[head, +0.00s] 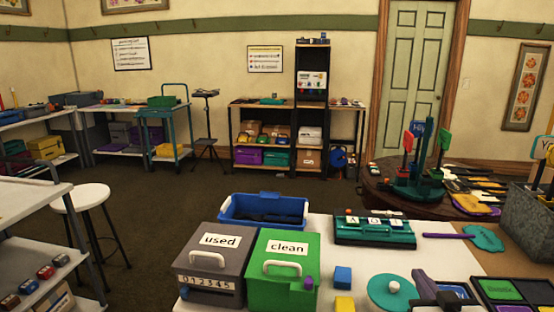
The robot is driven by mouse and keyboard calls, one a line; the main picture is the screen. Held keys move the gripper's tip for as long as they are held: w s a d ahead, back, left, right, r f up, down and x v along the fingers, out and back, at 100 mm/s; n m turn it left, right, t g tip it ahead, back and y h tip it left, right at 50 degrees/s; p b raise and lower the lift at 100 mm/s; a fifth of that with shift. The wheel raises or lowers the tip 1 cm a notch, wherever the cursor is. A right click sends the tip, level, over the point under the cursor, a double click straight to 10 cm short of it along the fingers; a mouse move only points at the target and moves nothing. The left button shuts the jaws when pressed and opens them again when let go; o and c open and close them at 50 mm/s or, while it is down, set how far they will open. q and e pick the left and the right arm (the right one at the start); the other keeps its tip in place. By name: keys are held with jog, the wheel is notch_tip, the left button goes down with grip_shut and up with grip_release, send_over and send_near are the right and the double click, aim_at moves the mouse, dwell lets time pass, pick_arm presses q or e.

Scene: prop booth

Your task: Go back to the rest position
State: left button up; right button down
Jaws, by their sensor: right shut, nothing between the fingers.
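My left gripper is not in view.
A grey box labelled "used" (211,262), a green box labelled "clean" (284,270), a blue bin (263,209) and a teal letter holder (374,230) stand on the table. Blue (343,277) and yellow (344,304) blocks lie near the front. A grey bucket (524,225) is at right.

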jog(key=s+a+f+n+g+y, duration=0.1)
jog(key=s+a+f, duration=0.2)
jog(key=s+f, duration=0.25)
jog(key=s+a+f+g+y, duration=0.1)
jog(key=s+a+f+g, duration=0.15)
jog(key=s+f, duration=0.35)
jog(key=s+a+f+n+g, duration=0.1)
jog(key=s+a+f, duration=0.25)
jog(key=f, duration=0.35)
jog(key=s+a+f+g+y, duration=0.1)
jog(key=s+a+f, duration=0.2)
jog(key=s, duration=0.5)
jog(key=s+a+f+g+y, duration=0.1)
jog(key=s+a+f, duration=0.2)
jog(key=s+f, duration=0.2)
jog(key=s, duration=0.3)
jog(key=shift+a+f+n+g, duration=0.2)
jog(key=shift+f+n+g, duration=0.1)
jog(key=shift+n+g, duration=0.1)
